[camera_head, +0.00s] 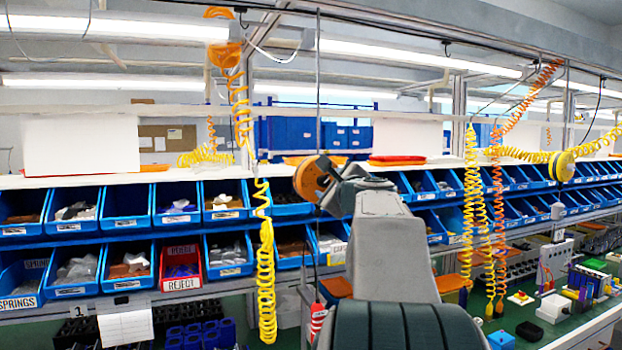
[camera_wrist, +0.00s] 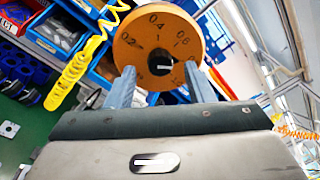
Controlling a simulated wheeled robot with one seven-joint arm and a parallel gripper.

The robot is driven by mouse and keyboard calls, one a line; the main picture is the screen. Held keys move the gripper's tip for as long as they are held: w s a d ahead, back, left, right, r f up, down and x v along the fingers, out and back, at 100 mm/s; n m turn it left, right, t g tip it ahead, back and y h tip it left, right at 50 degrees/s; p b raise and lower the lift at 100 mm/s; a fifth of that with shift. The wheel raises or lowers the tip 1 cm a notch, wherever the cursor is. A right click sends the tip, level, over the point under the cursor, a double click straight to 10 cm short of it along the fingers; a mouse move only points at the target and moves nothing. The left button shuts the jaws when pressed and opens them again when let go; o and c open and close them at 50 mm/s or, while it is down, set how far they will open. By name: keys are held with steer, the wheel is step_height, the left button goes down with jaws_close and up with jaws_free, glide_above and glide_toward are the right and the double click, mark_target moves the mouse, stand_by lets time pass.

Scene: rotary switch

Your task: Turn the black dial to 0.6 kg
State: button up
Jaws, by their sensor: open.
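The orange round scale (camera_wrist: 150,45) faces my wrist camera, with printed figures including 0.2 and 0.4; the figures at its right are too blurred to read surely. The black dial (camera_wrist: 158,66) sits at its middle, with a white mark pointing roughly right. My gripper (camera_wrist: 160,68) is open. Its two grey fingers stand on either side of the black dial, in front of the scale; I cannot tell whether they touch it. In the head view the orange scale (camera_head: 309,181) shows edge-on beyond my arm, and my arm hides much of the fingers.
Blue bins (camera_head: 126,207) fill the racks behind, with one red reject bin (camera_head: 181,265) at the left. Yellow coiled hoses (camera_head: 265,270) hang left of my arm, others (camera_head: 472,190) to the right. A green bench (camera_head: 530,325) holds equipment at the right.

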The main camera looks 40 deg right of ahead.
steer(key=shift+x, duration=0.9)
steer(key=shift+a, duration=0.1)
steer(key=c, duration=1)
steer(key=shift+f, duration=0.1)
